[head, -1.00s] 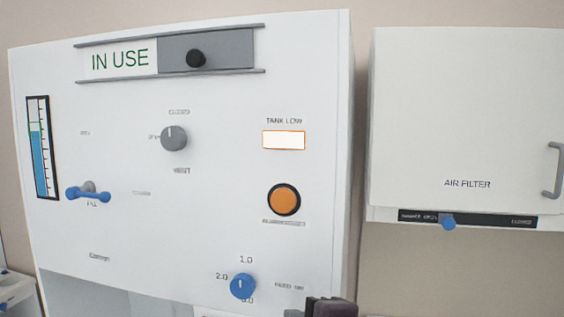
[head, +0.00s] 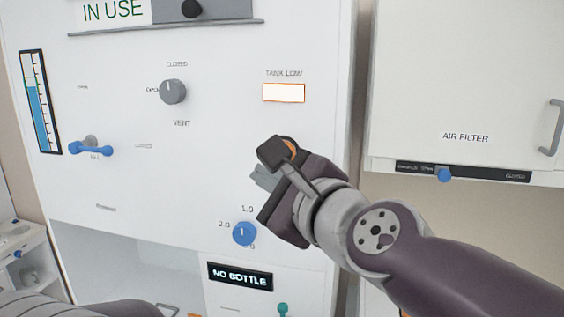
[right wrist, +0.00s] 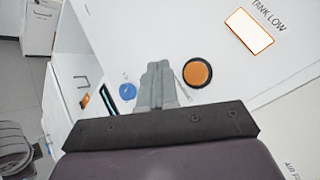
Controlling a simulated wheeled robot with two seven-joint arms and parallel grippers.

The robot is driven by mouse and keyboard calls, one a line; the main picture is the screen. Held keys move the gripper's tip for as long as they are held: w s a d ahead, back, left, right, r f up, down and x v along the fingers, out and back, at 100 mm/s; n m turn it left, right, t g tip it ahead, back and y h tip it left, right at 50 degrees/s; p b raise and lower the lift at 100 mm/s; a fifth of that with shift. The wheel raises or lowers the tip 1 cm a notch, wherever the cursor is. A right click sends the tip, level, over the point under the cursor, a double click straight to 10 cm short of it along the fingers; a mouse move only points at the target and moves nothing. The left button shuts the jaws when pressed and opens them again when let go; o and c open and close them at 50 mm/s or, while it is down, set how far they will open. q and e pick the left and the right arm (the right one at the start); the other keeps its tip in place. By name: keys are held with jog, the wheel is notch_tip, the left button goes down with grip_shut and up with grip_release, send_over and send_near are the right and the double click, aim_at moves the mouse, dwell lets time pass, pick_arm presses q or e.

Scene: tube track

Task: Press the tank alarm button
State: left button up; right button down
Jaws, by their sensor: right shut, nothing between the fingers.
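The alarm button is a round orange button with a black ring. In the head view only a sliver of the orange button (head: 291,146) shows behind my right gripper. It shows whole in the right wrist view (right wrist: 197,73), right of the fingertips. My right gripper (head: 262,179) is shut and empty, in front of the panel; it also shows in the right wrist view (right wrist: 158,68). The fingertips appear beside the button, not over it; I cannot tell their gap to the panel. The lit TANK LOW lamp (head: 284,93) is above the button. My left gripper is not in view.
A blue dial (head: 245,234) sits below the gripper on the white panel (head: 215,190). A grey knob (head: 172,92) and a blue lever (head: 91,147) are to the left. An air filter cabinet (head: 460,85) stands at the right. A NO BOTTLE display (head: 240,277) is below.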

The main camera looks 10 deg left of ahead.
jog(key=w+b, duration=0.2)
jog(key=w, duration=0.5)
jog(key=shift+d+f, duration=0.1)
dwell(1.9)
jog(key=shift+w, duration=0.4)
jog(key=shift+w+b, duration=0.3)
jog(key=shift+w, duration=0.15)
dwell(0.5)
dwell(0.4)
jog(key=shift+s, duration=0.9)
